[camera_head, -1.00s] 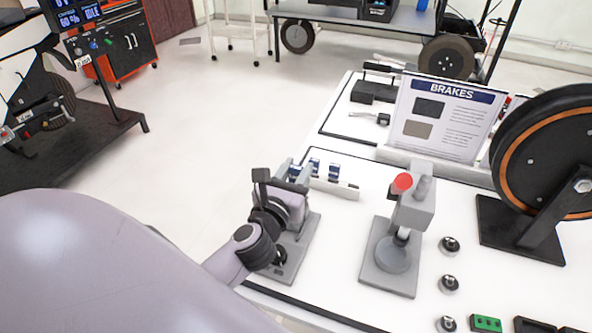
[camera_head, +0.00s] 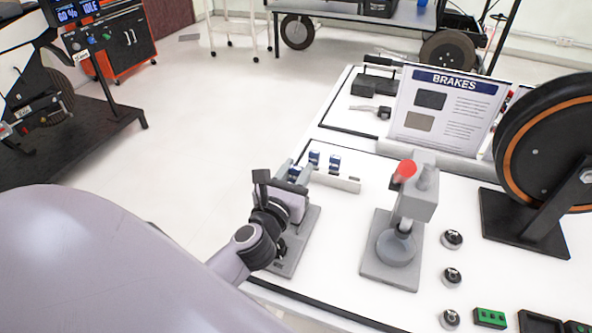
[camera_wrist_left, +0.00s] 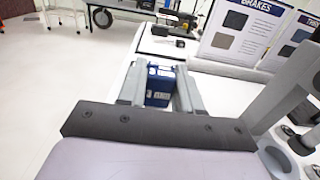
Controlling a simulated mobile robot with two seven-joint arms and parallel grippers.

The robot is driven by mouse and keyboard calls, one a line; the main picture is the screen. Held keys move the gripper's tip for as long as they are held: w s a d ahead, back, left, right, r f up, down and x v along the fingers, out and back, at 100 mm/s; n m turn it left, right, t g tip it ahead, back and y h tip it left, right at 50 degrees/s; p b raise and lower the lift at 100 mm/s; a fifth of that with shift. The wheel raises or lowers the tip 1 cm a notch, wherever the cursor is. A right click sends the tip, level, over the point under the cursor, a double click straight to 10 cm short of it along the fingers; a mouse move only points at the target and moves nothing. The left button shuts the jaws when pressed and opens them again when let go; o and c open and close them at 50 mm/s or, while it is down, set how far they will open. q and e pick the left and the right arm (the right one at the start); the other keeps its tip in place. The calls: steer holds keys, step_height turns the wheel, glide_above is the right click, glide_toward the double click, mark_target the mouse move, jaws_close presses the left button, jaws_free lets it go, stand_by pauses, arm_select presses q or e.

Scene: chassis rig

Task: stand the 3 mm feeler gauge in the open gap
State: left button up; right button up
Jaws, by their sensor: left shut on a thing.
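My left gripper (camera_head: 288,174) is shut on a blue gauge (camera_wrist_left: 158,84) with white marks, which sits between its two grey fingers in the left wrist view. I cannot read its size there. In the head view the gripper is near the far end of a grey fixture base (camera_head: 308,222), and my wrist covers much of that fixture. I cannot make out the open gap or the lower end of the gauge. Two other blue-topped gauges (camera_head: 335,162) stand in a white rack (camera_head: 346,184) just beyond the gripper. My right gripper is not in view.
A grey press-like stand with a red knob (camera_head: 404,170) stands to the right. Several small knobs (camera_head: 452,239) and a green block (camera_head: 489,318) lie further right. A BRAKES sign (camera_head: 445,110) and a large black wheel (camera_head: 550,150) stand behind. White bench top is clear between the two grey bases.

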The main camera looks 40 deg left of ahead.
arm_select(q)
steer(key=shift+f+b, duration=1.6)
steer(key=shift+f, duration=0.55)
steer(key=shift+f+b, duration=0.4)
steer(key=shift+f, duration=0.05)
steer(key=shift+f, duration=0.25)
steer(key=o, duration=1.1)
